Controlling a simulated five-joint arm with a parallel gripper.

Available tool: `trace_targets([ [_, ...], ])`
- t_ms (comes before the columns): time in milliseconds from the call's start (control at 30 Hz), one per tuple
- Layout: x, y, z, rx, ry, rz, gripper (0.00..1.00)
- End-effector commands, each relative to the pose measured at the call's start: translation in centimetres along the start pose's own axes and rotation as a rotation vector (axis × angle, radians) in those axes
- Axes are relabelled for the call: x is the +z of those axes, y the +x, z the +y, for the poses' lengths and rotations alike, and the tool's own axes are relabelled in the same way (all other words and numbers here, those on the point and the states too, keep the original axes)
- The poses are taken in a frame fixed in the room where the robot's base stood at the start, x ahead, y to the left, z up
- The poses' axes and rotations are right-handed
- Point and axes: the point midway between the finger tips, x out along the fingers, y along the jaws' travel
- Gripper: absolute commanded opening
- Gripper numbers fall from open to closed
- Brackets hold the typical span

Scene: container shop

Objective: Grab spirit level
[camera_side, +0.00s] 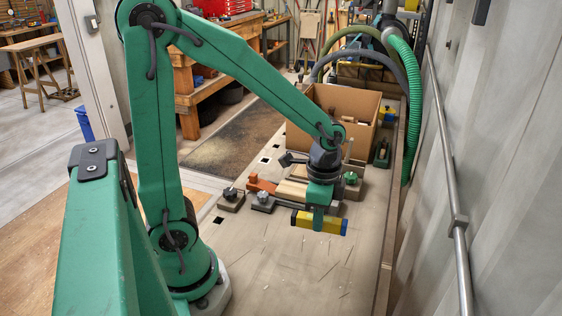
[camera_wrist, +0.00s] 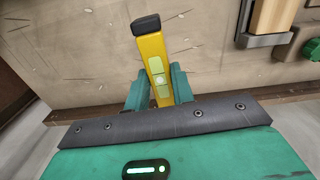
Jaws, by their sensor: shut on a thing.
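The spirit level (camera_side: 304,220) is a yellow bar with dark end caps. In the side view it is held level across my gripper (camera_side: 318,216), and it looks to be above the bench top, though the height is hard to judge. In the wrist view the spirit level (camera_wrist: 152,52) points away from me, with its black end cap at the top and pale green vials along its face. My gripper (camera_wrist: 159,92) is shut on it, with a green finger on each side. The near end of the level is hidden behind my gripper's dark edge.
An open cardboard box (camera_side: 350,103) stands at the back of the bench (camera_side: 290,265). Clamps with dark knobs (camera_side: 231,193), an orange piece (camera_side: 262,185) and wooden boards (camera_side: 291,189) lie behind my gripper. The front of the bench is clear. A wall with a rail (camera_side: 452,170) bounds the right.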

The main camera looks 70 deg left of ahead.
Motion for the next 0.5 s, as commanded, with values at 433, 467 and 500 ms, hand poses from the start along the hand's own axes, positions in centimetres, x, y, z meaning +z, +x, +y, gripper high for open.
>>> trace_targets([
  [433, -0.27, -0.42, 0.60, 0.000, 0.000, 0.000, 0.00],
  [467, -0.27, -0.42, 0.60, 0.000, 0.000, 0.000, 0.00],
  [500, -0.27, -0.41, 0.59, 0.000, 0.000, 0.000, 0.00],
])
